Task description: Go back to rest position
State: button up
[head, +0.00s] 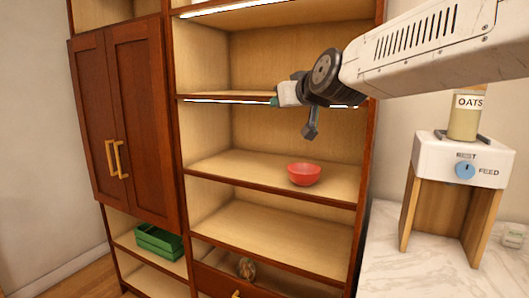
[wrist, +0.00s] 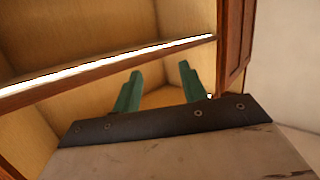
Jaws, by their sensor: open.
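My arm reaches in from the upper right in the head view, in front of the wooden shelf unit (head: 277,187). My gripper (head: 275,101) points left, at the height of the lit shelf edge below the upper compartment. In the wrist view the two green fingers of my gripper (wrist: 158,90) stand apart with nothing between them. A lit shelf edge (wrist: 100,72) runs across beyond the fingers. I cannot tell how close the fingers are to it.
A red bowl (head: 304,174) sits on a middle shelf below my arm. A green crate (head: 158,242) and a small brown object (head: 246,269) are lower. A closed cabinet door (head: 137,120) is at left. An oats dispenser (head: 462,160) stands on the marble counter (head: 400,272) at right.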

jog(key=s+d+f+m+g+h, duration=0.1)
jog(key=s+d+f+g, duration=0.35)
jog(key=s+f, duration=0.45)
jog(key=s+d+f+m+g+h, duration=0.1)
jog(key=s+d+f+g+h, duration=0.1)
jog(key=s+d+f+g, duration=0.45)
jog(key=s+d+f+m, duration=0.1)
jog(key=s+d+f, duration=0.2)
jog(key=s, duration=0.5)
jog(key=s+d+f+m+g+h, duration=0.1)
jog(key=s+d+f, duration=0.2)
jog(key=s, duration=0.4)
jog(key=s+d+f+g+h, duration=0.1)
jog(key=s+d+f, duration=0.3)
jog(key=s, duration=0.4)
jog(key=shift+s+f+m, duration=0.2)
jog(key=shift+s+m, duration=0.15)
jog(key=shift+m, duration=0.05)
